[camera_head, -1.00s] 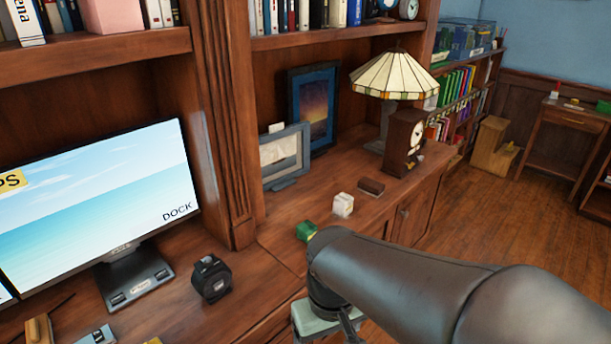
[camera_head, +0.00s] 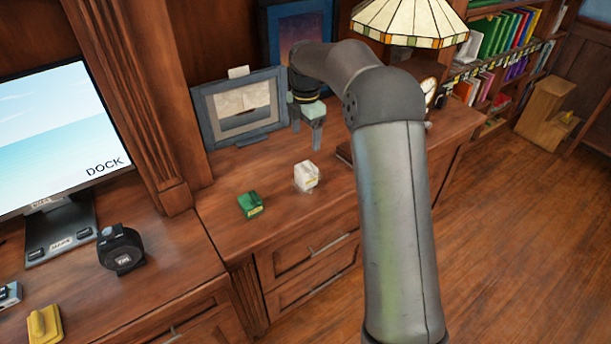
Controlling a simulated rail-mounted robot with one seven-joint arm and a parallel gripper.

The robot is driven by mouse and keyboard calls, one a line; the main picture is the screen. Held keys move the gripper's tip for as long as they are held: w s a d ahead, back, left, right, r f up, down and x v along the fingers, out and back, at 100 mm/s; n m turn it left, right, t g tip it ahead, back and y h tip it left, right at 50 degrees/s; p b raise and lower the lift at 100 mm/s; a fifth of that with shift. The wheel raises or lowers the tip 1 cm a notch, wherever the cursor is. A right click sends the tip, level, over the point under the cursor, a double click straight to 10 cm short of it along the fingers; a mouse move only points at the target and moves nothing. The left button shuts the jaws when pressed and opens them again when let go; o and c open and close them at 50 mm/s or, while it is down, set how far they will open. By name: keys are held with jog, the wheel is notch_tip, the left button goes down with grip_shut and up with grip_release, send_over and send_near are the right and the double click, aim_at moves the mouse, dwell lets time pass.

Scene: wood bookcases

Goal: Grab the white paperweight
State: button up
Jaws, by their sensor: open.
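The white paperweight (camera_head: 306,176) is a small whitish block with a pale yellowish mark. It stands on the wooden cabinet top, right of a small green block (camera_head: 251,204). My gripper (camera_head: 307,138) hangs above the cabinet top with its fingers pointing down. It is open and empty, above and slightly behind the white paperweight in the picture, and apart from it. My arm comes in from the lower right and hides part of the cabinet top.
A grey picture frame (camera_head: 240,110) stands just left of and behind my gripper. A stained-glass lamp (camera_head: 408,22) and a clock (camera_head: 430,92) are to the right, partly behind my arm. A black tape measure (camera_head: 121,250) and a monitor (camera_head: 58,140) are left.

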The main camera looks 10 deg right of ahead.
aim_at(306, 166)
notch_tip(306, 166, down, 10)
jog(key=shift+f+p, duration=0.15)
jog(key=shift+p, duration=0.15)
jog(key=shift+w+d+f+p, duration=0.1)
jog(key=shift+f+p, duration=0.15)
jog(key=shift+f, duration=1.1)
jog(key=shift+w+f+p, duration=0.1)
jog(key=shift+f+p, duration=0.15)
jog(key=shift+f, duration=1.05)
jog(key=c, duration=1.4)
jog(key=shift+r, duration=0.1)
jog(key=shift+c, duration=1.2)
